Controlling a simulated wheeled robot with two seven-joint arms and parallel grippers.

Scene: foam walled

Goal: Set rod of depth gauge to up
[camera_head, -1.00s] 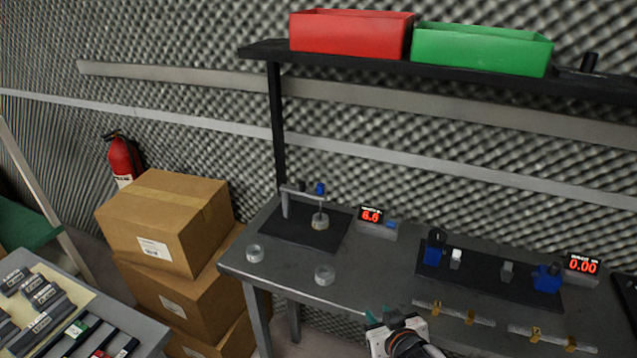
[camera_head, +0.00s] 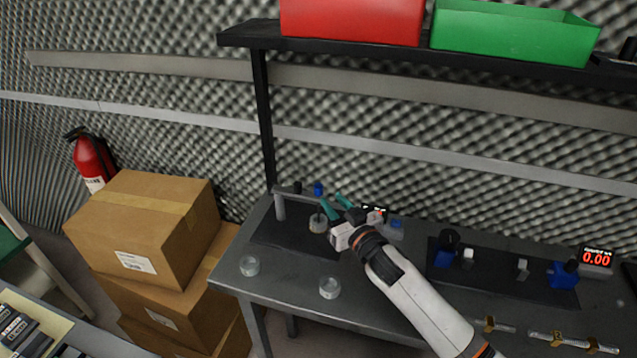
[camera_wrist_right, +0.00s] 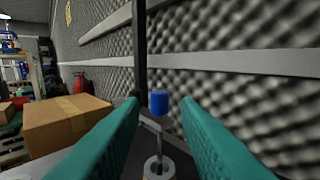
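The depth gauge (camera_head: 290,190) stands on a black mat at the left of the dark bench, with an upright post and a horizontal arm. Its blue knob (camera_head: 318,188) sits at the arm's end and shows between my fingers in the right wrist view (camera_wrist_right: 159,104). A thin rod (camera_wrist_right: 159,138) runs down below the knob to a pale ring-shaped part (camera_wrist_right: 158,167). My right gripper (camera_head: 331,200) has teal fingers spread open and empty, close to the knob's right and apart from it. The fingers partly hide the rod in the head view. My left gripper is not in view.
A display box (camera_head: 374,213) stands partly hidden behind my right gripper. Two clear rings (camera_head: 249,266) (camera_head: 330,288) lie near the bench's front. A shelf (camera_head: 350,51) with red and green bins hangs above.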

